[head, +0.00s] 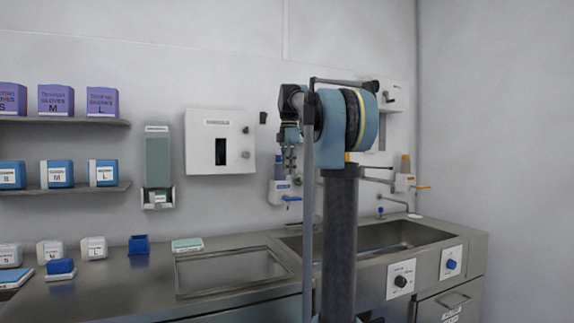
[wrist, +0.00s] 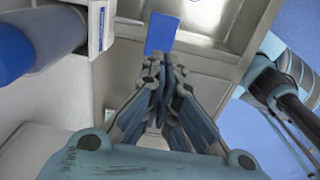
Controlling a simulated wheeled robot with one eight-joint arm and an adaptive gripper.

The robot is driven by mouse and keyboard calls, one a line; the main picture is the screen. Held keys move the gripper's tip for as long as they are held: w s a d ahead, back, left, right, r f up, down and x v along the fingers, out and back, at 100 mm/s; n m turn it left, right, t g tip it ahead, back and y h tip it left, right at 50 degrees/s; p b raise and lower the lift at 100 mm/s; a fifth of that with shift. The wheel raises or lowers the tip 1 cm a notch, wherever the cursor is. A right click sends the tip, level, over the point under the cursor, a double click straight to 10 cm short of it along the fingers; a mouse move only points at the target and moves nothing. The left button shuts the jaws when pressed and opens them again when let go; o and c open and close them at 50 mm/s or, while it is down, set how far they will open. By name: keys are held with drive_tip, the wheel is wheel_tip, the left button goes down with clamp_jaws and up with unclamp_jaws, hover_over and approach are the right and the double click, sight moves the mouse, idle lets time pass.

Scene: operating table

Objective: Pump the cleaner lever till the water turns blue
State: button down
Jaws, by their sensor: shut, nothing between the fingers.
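The cleaner dispenser (head: 281,188) is on the back wall, with a blue bottle (head: 279,167) on top and a blue lever (head: 292,199) low at its front. In the wrist view, the blue bottle (wrist: 35,45) and white dispenser body (wrist: 103,22) are at upper left. A flat blue piece (wrist: 162,33), apparently the lever, lies just beyond my fingertips; contact cannot be told. My gripper (wrist: 160,65) is shut and empty. In the head view, my gripper (head: 290,155) hangs above and near the dispenser. The sink (head: 398,236) is partly behind my arm; no blue water shows.
A second dispenser (head: 404,180) with an orange lever is on the wall to the right. A faucet (head: 392,202) stands behind the sink. A white wall box (head: 220,141) and a green dispenser (head: 157,165) are left. The metal counter (head: 110,280) has free room in front.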

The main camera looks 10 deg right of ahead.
sight(288, 198)
wheel_tip(288, 198, down, 8)
drive_tip(key=shift+f, duration=0.25)
drive_tip(key=shift+s+a, duration=0.1)
idle(0.4)
